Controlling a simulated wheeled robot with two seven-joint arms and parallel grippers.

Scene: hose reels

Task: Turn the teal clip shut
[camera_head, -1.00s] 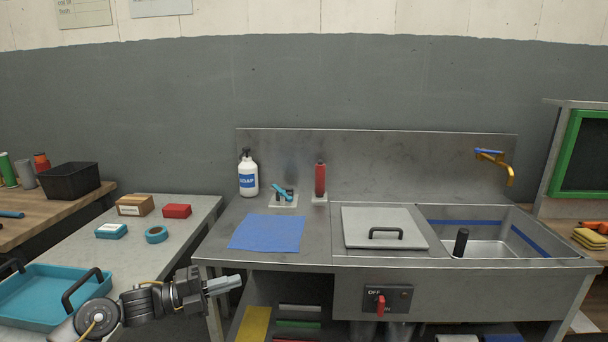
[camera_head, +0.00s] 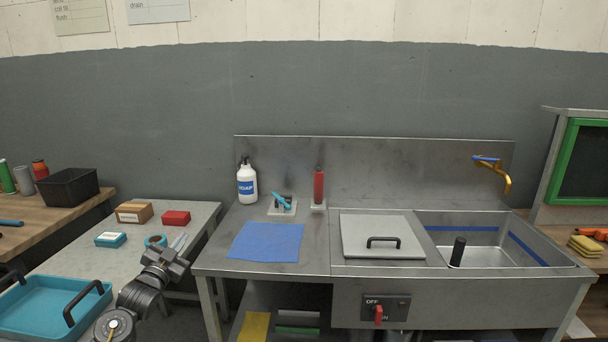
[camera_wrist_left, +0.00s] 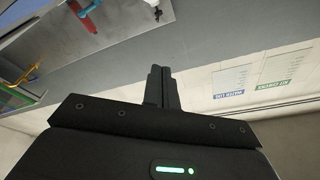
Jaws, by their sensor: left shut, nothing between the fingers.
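The teal clip (camera_head: 282,201) sits on a small pale plate on the steel counter, beside dark parts. It slants up from the plate. It is also at the top edge of the left wrist view (camera_wrist_left: 90,7), cut off. My left gripper (camera_head: 180,241) is shut and empty, over the right side of the pale side table, to the left of and nearer than the clip. A clear gap lies between them. In the left wrist view its fingers (camera_wrist_left: 161,88) are together. My right gripper is not in view.
A white soap bottle (camera_head: 247,183) stands left of the clip and a red upright cylinder (camera_head: 319,187) stands right of it. A blue cloth (camera_head: 266,242) lies flat in front. A teal tape roll (camera_head: 156,240) and boxes lie on the side table (camera_head: 75,252).

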